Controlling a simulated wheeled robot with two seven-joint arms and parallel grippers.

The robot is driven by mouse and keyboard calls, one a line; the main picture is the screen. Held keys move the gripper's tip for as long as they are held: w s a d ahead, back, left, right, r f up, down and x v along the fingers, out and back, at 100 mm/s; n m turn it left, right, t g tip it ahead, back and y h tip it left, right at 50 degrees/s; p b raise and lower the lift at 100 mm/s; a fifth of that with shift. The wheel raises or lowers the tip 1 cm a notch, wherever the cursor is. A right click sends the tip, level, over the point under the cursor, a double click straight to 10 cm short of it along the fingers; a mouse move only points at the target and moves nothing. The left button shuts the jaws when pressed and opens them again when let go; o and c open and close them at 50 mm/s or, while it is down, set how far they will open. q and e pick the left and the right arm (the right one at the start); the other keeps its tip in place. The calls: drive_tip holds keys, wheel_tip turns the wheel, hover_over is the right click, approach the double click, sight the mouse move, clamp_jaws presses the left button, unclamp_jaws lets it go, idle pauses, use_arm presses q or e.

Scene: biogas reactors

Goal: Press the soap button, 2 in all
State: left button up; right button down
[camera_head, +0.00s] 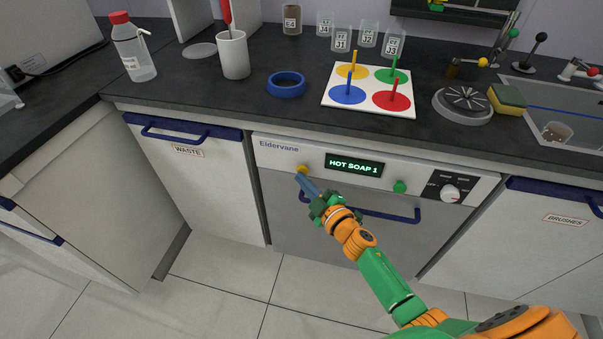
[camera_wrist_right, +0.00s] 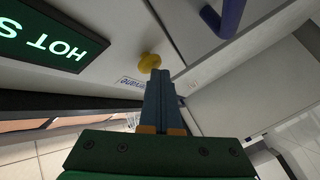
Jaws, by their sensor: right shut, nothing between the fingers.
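The dishwasher's white front panel (camera_head: 280,152) carries a display (camera_head: 353,167) reading "HOT SOAP 1". A round yellow button (camera_head: 302,168) sits left of the display, and a green button (camera_head: 400,186) sits to its right. Neither button has a readable label. My right gripper (camera_head: 300,178) is shut and empty, its blue fingertips at the yellow button. In the right wrist view the fingertips (camera_wrist_right: 160,74) lie just below the yellow button (camera_wrist_right: 149,62); I cannot tell whether they touch it. Part of the display (camera_wrist_right: 45,38) shows there too. My left gripper is not in view.
The panel also has a dial (camera_head: 450,193) at right. A blue handle (camera_head: 385,214) runs across the dishwasher door below the panel, close to my gripper. A WASTE drawer (camera_head: 190,135) is at left. The counter above holds a white pegboard (camera_head: 330,105) and a blue ring (camera_head: 287,85).

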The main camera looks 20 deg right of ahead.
drive_tip(key=shift+w+d, duration=0.2)
drive_tip(key=shift+w, duration=0.05)
idle(0.3)
drive_tip(key=shift+s+a, duration=0.1)
drive_tip(key=shift+s+a+p, duration=0.3)
drive_tip(key=shift+s+a, duration=0.3)
drive_tip(key=shift+s, duration=0.35)
drive_tip(key=s+a, duration=0.1)
drive_tip(key=s, duration=0.1)
drive_tip(key=s+a+p, duration=0.1)
drive_tip(key=s, duration=0.1)
drive_tip(key=shift+a, duration=0.4)
drive_tip(key=shift+f, duration=0.1)
idle(0.4)
